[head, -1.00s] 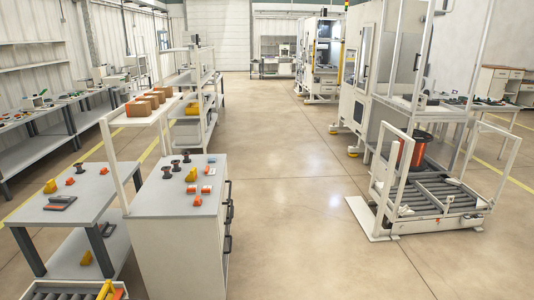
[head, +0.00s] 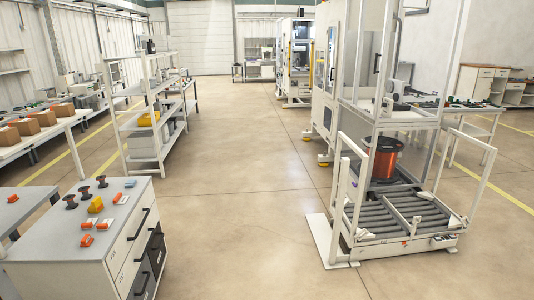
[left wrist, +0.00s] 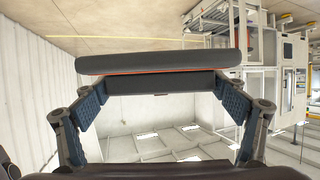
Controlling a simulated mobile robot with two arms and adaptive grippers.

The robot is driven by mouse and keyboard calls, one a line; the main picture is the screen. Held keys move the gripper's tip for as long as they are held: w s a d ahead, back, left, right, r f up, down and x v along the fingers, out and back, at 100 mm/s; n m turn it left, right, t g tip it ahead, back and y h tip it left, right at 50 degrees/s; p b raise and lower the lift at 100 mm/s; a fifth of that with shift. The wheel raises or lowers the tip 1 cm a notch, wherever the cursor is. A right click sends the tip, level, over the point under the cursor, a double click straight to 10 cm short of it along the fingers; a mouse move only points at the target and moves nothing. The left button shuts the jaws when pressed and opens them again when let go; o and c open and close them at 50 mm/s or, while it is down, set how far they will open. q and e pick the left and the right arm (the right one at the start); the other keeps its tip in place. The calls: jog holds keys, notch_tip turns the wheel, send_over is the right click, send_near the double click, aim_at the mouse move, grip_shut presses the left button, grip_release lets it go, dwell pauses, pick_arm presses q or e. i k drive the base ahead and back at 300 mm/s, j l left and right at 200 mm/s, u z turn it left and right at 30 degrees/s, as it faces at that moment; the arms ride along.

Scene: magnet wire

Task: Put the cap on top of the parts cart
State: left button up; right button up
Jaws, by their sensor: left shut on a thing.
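My left gripper (left wrist: 160,92) is in the left wrist view, its two blue-padded fingers apart and shut on a dark grey cap (left wrist: 160,64). The cap shows edge-on as a wide flat slab with a thin orange line under it and a darker block below, between the fingers. Neither gripper shows in the head view. A white drawer cabinet (head: 118,240) with a grey top stands at the lower left. A white tiered shelf unit (head: 142,152) stands beyond it. I cannot tell which of these is the parts cart.
Dark spools (head: 70,202), a yellow part (head: 96,205) and several orange parts sit on the cabinet top. At the right, a white-framed roller station (head: 390,215) holds a copper wire spool (head: 384,160). The floor (head: 245,190) between cabinet and station is clear.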

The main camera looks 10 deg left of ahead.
aim_at(106, 198)
jog(key=i+u, duration=0.25)
jog(key=i, duration=0.5)
jog(key=i+l+u, duration=0.25)
jog(key=i, duration=0.5)
jog(key=i+l+u, duration=0.1)
jog(key=i+u, duration=0.25)
jog(key=i, duration=1.15)
jog(key=i+u, duration=0.35)
jog(key=i, duration=0.15)
jog(key=i+l+u, duration=0.25)
jog(key=i+u, duration=0.15)
jog(key=i+l+u, duration=0.45)
jog(key=i+u, duration=0.15)
jog(key=u, duration=0.15)
jog(key=i+l+u, duration=0.15)
jog(key=u, duration=0.3)
jog(key=i+l+u, duration=0.25)
jog(key=u, duration=0.15)
jog(key=i+l+u, duration=0.1)
jog(key=l+u, duration=0.2)
jog(key=u, duration=0.15)
jog(key=i+l+u, duration=0.15)
jog(key=l+u, duration=0.15)
jog(key=i+l+u, duration=0.1)
jog(key=l+u, duration=0.2)
jog(key=l, duration=0.15)
